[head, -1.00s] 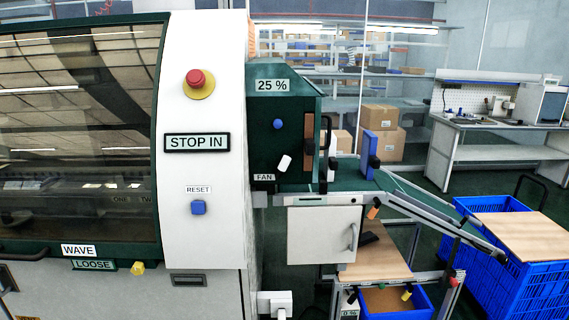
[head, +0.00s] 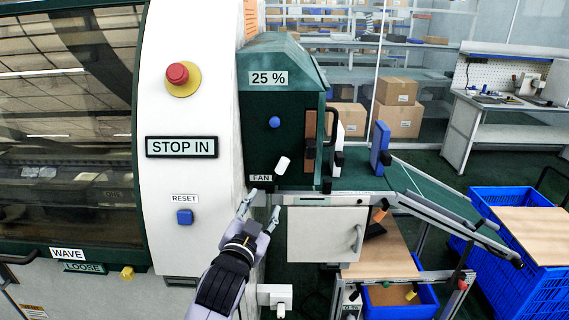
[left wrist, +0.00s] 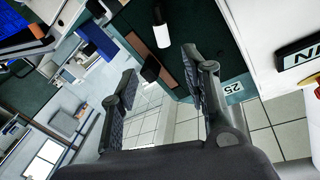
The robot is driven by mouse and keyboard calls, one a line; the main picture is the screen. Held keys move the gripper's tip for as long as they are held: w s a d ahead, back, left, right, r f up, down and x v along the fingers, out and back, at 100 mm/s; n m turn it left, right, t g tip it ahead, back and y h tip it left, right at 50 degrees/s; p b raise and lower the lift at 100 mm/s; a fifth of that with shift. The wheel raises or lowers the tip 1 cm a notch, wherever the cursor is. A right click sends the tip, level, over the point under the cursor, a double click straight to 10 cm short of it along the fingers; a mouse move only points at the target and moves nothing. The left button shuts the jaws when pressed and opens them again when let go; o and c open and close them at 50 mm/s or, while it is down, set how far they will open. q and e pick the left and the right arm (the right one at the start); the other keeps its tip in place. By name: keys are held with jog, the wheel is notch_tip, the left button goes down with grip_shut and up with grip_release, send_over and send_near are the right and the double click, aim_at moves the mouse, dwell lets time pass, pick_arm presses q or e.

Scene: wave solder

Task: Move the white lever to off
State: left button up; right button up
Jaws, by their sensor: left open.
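The white lever (head: 282,165) is a short white handle on the dark green side panel, beside the FAN label (head: 261,178). It leans, with its upper end tilted right. My left gripper (head: 260,209) is open and empty, just below the FAN label and below and left of the lever, not touching it. In the left wrist view the white lever (left wrist: 162,34) shows beyond the spread fingertips of my left gripper (left wrist: 160,76). My right gripper is not in view.
A blue knob (head: 274,122) sits above the lever on the same panel. A brown strip and black handle (head: 333,125) stand to the right. The white housing carries a red stop button (head: 178,74) and a blue reset button (head: 185,217). A white cabinet (head: 324,235) is below.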

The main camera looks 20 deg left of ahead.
aim_at(281, 169)
pick_arm(q)
jog(key=w+p, duration=0.1)
jog(key=w, duration=0.4)
jog(key=w+p, duration=0.1)
jog(key=w, duration=0.5)
jog(key=w+a+p, duration=0.1)
jog(key=w, duration=0.5)
jog(key=shift+r, duration=0.15)
jog(key=shift+a, duration=0.1)
jog(key=shift+c, duration=0.4)
grip_shut()
